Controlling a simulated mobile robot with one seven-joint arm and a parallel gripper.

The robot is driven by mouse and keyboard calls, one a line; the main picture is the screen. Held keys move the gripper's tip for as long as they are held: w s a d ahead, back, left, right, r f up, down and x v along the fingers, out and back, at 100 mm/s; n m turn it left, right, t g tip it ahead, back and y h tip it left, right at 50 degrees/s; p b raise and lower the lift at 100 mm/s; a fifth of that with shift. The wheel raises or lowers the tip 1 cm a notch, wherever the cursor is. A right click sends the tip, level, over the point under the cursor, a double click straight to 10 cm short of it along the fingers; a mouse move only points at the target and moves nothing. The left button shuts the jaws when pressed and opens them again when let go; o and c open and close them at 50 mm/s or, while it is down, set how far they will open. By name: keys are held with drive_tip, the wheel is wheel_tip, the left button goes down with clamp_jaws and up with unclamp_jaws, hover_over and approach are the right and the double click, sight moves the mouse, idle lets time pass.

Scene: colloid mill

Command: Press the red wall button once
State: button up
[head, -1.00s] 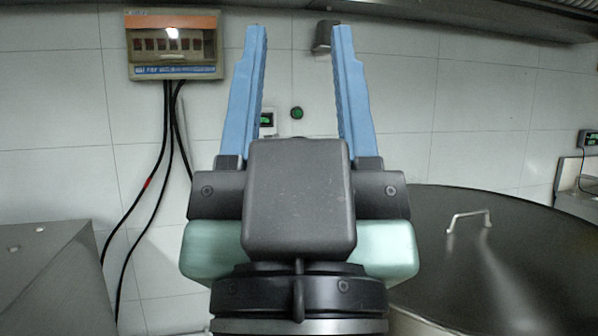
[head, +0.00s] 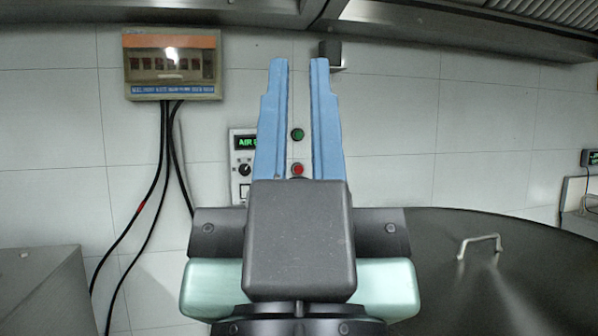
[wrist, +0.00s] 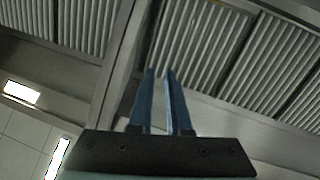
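The red button (head: 298,169) is on the tiled wall in the head view, directly below a green button (head: 298,134). It shows through the gap between the blue fingers, low down near the dark gripper body, which hides the wall below it. My gripper (head: 299,62) points upward in front of the wall. Its fingers are close together with a narrow gap between them and nothing held. The gap also shows in the wrist view (wrist: 159,72). No contact with the red button is visible.
A control panel (head: 243,141) with a green display sits left of the buttons, partly behind a finger. A breaker box (head: 172,64) with hanging cables is at upper left. A large dark vessel (head: 430,250) stands at right, a grey metal cabinet (head: 45,290) at lower left. A hood runs overhead.

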clamp_jaws()
idle(1.4)
wheel_tip(320, 180, up, 13)
drive_tip(key=p, duration=1.3)
drive_tip(key=shift+f, duration=0.1)
